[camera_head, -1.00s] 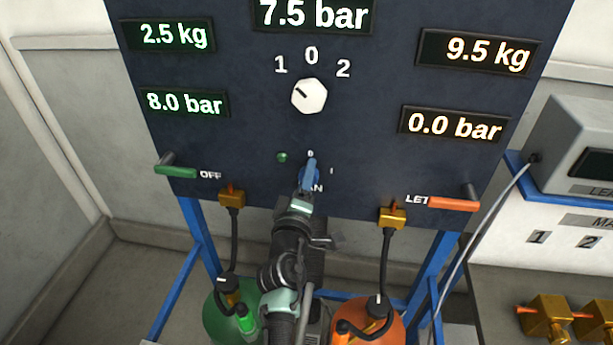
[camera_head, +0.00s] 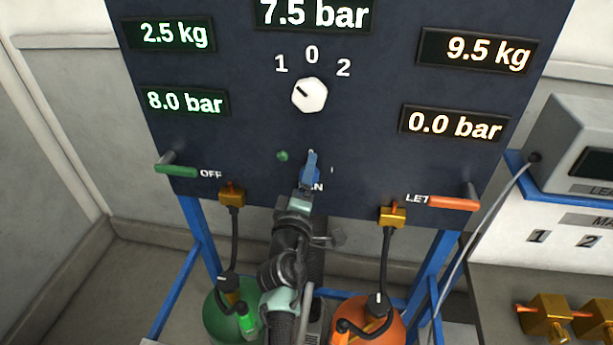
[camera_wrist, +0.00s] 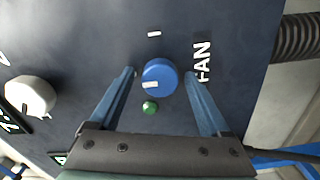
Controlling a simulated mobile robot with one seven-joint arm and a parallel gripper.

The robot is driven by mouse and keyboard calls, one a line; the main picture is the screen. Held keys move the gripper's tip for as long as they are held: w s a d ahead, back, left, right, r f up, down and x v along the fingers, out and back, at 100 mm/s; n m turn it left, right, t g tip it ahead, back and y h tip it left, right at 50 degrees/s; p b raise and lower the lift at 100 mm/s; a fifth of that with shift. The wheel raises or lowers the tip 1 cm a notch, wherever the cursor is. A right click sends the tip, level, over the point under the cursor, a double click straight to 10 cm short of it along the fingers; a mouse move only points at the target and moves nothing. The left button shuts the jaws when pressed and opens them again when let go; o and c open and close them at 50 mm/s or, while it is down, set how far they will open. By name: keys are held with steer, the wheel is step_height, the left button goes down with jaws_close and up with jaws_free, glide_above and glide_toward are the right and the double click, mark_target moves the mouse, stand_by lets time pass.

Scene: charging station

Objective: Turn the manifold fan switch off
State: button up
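The blue fan switch (camera_wrist: 160,76) is a round knob on the dark panel, with a short white mark near its edge. The mark lies roughly along the wrist picture's left-right line. A "FAN" label (camera_wrist: 202,62) is beside it. My gripper (camera_wrist: 161,84) is open, with one blue finger on each side of the knob. A gap shows between each finger and the knob. In the head view my gripper (camera_head: 311,166) covers most of the switch and part of its label.
A small green lamp (camera_head: 282,156) is beside the switch. A white selector knob (camera_head: 309,95) is above it. A green OFF lever (camera_head: 176,170) and an orange lever (camera_head: 454,203) stick out at the sides. Hoses run down to green (camera_head: 222,322) and orange (camera_head: 385,330) cylinders.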

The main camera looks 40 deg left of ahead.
steer(key=p+v, duration=0.3)
steer(key=v, duration=1)
steer(key=shift+p, duration=0.3)
steer(key=w+d+r+m+t+h, duration=0.2)
steer(key=w+d+r+m, duration=0.15)
steer(key=d+r, duration=0.45)
steer(key=w+d+r+m+t+h, duration=0.1)
steer(key=w+d+r+m+t, duration=0.3)
steer(key=r, duration=0.8)
steer(key=w+d+r+m+t+h, duration=0.15)
steer(key=d+r+m, duration=0.35)
steer(key=r, duration=0.5)
steer(key=s+d+r+m+t+h, duration=0.2)
steer(key=s+d+r+m, duration=0.2)
steer(key=r, duration=0.6)
steer(key=s+d+r+m+t+h, duration=0.2)
steer(key=s+d+r+m, duration=0.3)
steer(key=s+d+r, duration=0.3)
step_height(320, 180, up, 3)
steer(key=shift+r+t+h, duration=0.1)
steer(key=shift+t+h, duration=0.25)
steer(key=shift+h, duration=0.2)
steer(key=shift+d, duration=0.1)
